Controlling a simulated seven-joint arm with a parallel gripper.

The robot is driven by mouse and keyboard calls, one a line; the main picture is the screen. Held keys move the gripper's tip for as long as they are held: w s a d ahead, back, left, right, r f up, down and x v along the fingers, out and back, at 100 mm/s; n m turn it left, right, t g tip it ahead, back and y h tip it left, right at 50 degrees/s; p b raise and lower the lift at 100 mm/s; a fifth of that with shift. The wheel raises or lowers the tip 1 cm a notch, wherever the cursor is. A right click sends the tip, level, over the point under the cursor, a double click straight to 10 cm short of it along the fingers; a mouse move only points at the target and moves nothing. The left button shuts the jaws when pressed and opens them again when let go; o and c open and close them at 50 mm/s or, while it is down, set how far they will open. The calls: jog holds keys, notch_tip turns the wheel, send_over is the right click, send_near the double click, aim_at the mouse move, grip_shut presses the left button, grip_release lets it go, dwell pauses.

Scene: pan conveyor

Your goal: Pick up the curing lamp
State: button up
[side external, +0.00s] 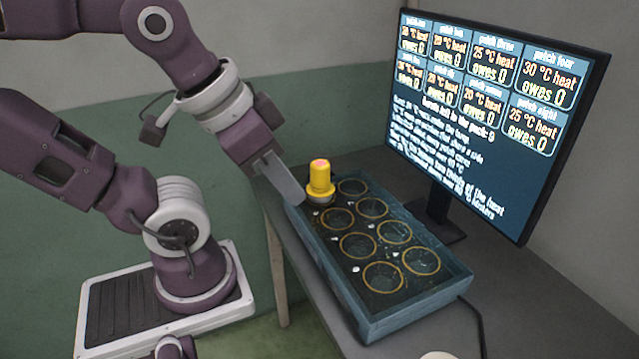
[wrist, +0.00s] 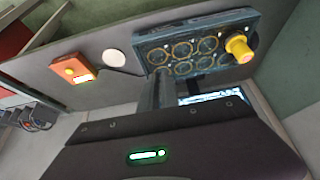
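The curing lamp (side external: 320,181) is a yellow cylinder with a pinkish top and a pale base. It stands upright at the far left corner of the dark blue tray (side external: 412,308), where it covers one spot of the ring pattern. In the wrist view the lamp (wrist: 238,48) is at the right end of the tray (wrist: 141,50). My gripper (side external: 288,184) is just left of the lamp in the side view, tilted down and apparently apart from it. One flat grey finger shows clearly, so its opening is unclear. No held object shows.
Several ringed round wells fill the tray. A monitor (side external: 490,110) with text on patches and heat stands behind it. A white disc (wrist: 115,58) and an orange box with a lit display (wrist: 73,70) lie beyond the tray's left end in the wrist view.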

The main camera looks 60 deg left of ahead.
jog(key=o, duration=1.3)
jog(key=shift+c, duration=0.2)
jog(key=m+g, duration=0.6)
jog(key=m, duration=1.2)
send_near(321, 163)
jog(key=f, duration=0.5)
jog(key=shift+s+a, duration=0.25)
jog(key=shift+s, duration=0.1)
jog(key=f, duration=0.7)
jog(key=shift+w+d+f, duration=0.15)
jog(key=shift+d+f, duration=0.1)
